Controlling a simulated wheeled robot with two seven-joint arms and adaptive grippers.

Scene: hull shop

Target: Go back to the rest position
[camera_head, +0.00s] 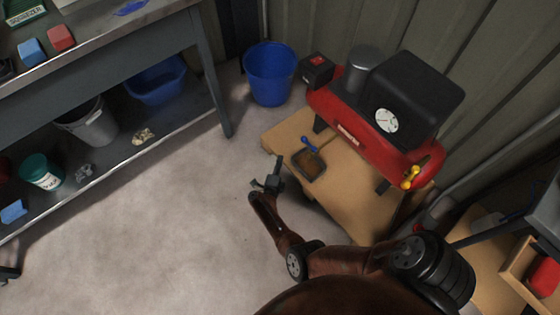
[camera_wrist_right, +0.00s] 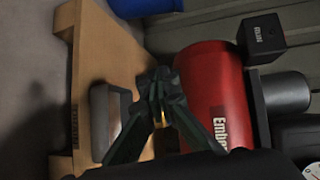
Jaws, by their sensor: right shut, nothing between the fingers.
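My right gripper (camera_head: 277,170) is beside the left edge of a low wooden platform (camera_head: 362,208), with the brown arm reaching in from the bottom. Its fingers are shut and empty; they also show in the right wrist view (camera_wrist_right: 158,92), closed together in front of the platform and a red compressor (camera_wrist_right: 208,95). My left gripper is not in view.
The red and black compressor (camera_head: 347,128) stands on the platform. A blue bucket (camera_head: 270,74) stands on the floor behind. A grey workbench (camera_head: 110,58) with a lower shelf holding containers is at the left. Open concrete floor (camera_head: 150,230) lies between.

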